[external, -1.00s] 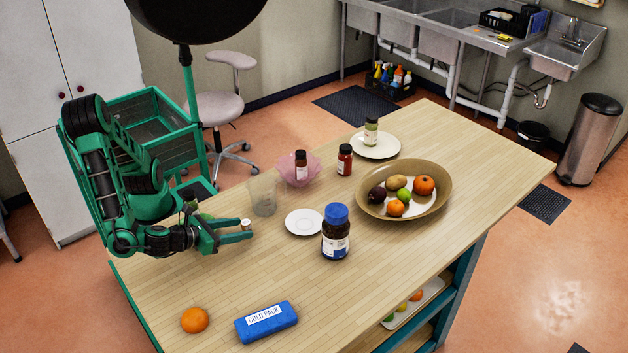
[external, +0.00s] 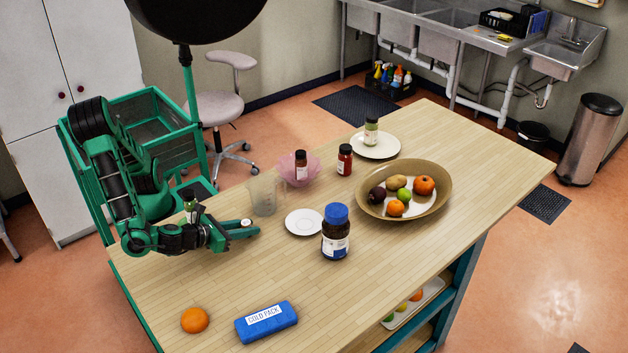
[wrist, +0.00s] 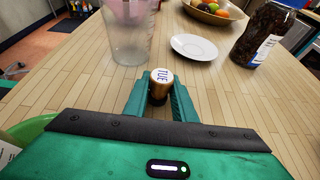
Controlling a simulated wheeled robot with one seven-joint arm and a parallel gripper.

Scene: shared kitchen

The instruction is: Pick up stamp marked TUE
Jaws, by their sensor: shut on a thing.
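The stamp marked TUE (wrist: 161,78) has a white top with blue letters and a brown body. It stands between the two green fingers of my gripper (wrist: 160,98) in the wrist view. My gripper is shut on it. In the external view my gripper (external: 243,228) is low over the left part of the wooden table, and the stamp's white top (external: 246,222) shows between the fingertips. The stamp's lower end is hidden by the fingers, so I cannot tell whether it touches the table.
A clear beaker (external: 264,195), a small white plate (external: 304,222) and a blue-capped jar (external: 336,236) stand beyond my gripper. An orange (external: 195,320) and a blue cold pack (external: 266,322) lie nearer the front. A brown bowl of produce (external: 440,200) is farther right.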

